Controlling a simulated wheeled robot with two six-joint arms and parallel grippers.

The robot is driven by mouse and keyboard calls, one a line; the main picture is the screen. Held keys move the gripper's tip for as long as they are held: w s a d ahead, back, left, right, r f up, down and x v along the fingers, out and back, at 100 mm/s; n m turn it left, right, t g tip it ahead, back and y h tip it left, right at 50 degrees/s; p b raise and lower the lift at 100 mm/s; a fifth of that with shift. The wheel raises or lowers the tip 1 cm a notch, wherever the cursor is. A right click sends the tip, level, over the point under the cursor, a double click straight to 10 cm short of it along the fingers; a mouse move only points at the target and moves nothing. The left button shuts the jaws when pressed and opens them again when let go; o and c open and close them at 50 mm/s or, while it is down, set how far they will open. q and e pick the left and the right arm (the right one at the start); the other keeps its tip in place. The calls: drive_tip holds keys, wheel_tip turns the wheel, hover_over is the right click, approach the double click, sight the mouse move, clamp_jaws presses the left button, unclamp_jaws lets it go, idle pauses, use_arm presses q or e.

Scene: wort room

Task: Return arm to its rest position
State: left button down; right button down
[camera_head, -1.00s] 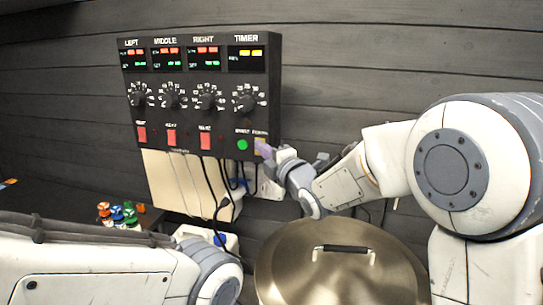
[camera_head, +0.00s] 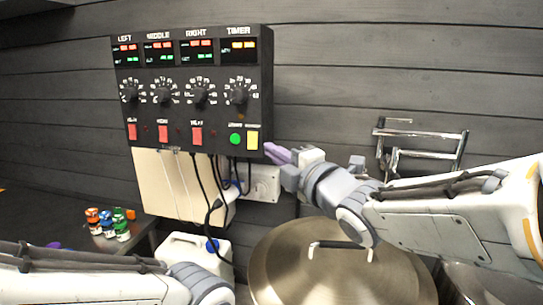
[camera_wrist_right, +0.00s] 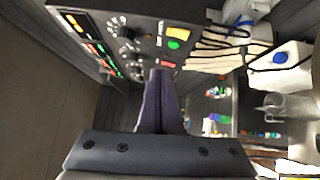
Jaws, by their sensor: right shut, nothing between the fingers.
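My right gripper (camera_head: 280,153) has purple fingers, shut together and empty.
A large lidded metal kettle (camera_head: 290,270) stands below my right arm. A white jug (camera_head: 185,250) with a blue cap is left of it. A metal rack (camera_head: 420,135) is on the wall behind my right arm.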

drive_tip(key=shift+f, duration=0.1)
drive_tip(key=s+f+m+g+h, duration=0.2)
drive_tip(key=s+f+m+g, duration=0.25)
drive_tip(key=f, duration=0.45)
drive_tip(key=s+f+m+g+h, duration=0.35)
drive_tip(key=f+m, duration=0.25)
drive_tip(key=f, duration=0.3)
drive_tip(key=s+d+f+m+g+h, duration=0.1)
drive_tip(key=s+f+m+g, duration=0.2)
drive_tip(key=s, duration=0.7)
drive_tip(key=s+d+f+m+g+h, duration=0.1)
drive_tip(key=s+f+m+g, duration=0.2)
drive_tip(key=s, duration=0.7)
wheel_tip(320, 180, down, 3)
drive_tip(key=shift+s+d+f+m+g, duration=0.25)
drive_tip(key=shift+m+g, duration=0.1)
drive_tip(key=shift+g, duration=0.75)
drive_tip(key=shift+h, duration=0.25)
